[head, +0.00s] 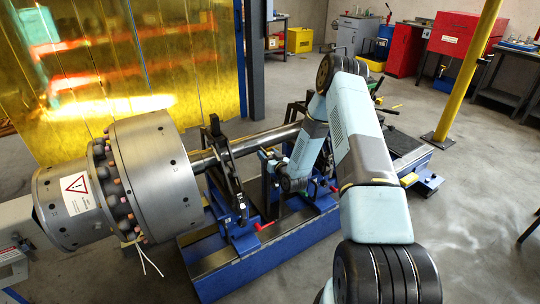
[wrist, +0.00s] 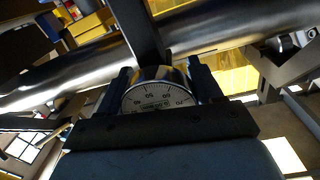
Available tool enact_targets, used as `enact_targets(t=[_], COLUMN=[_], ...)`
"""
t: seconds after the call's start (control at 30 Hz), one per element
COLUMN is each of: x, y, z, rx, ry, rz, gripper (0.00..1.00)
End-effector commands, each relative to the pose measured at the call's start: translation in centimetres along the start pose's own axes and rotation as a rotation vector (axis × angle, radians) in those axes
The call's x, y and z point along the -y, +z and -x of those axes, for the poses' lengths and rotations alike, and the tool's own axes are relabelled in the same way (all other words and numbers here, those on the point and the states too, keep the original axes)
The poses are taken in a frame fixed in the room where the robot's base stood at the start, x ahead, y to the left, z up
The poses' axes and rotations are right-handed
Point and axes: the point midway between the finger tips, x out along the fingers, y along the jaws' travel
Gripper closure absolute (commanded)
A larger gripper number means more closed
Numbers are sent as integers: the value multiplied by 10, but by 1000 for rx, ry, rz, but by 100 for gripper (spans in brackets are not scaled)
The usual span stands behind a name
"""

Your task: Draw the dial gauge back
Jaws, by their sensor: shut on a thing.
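The dial gauge (wrist: 157,98) has a round white face with black numbers in a shiny rim. In the wrist view it sits between the two dark fingers of my gripper (wrist: 158,76), which is shut on it. The gauge's lower part is hidden behind the dark gripper body. Just beyond it runs the shiny rotor shaft (wrist: 65,82); I cannot tell whether the gauge touches it. In the head view my gripper (head: 268,160) is beside the shaft (head: 272,140), and the gauge cannot be made out there.
A large steel rotor coupling (head: 160,170) with a warning label is at the left. Dark upright supports (head: 232,170) stand on the blue machine bed (head: 225,268) close to my gripper. A yellow post (head: 468,75) stands at the right. The grey floor (head: 470,220) at the right is clear.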

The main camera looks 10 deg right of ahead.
Motion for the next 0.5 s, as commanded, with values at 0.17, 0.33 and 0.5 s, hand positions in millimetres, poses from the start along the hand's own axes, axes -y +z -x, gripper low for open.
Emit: enact_targets(t=[0.17,0.33,0.5], x=[-3,-4,-6], y=[0,0,0], z=[0,2,21], rx=[0,0,2], ry=[4,6,7], rz=[2,2,3], gripper=[82,90,90])
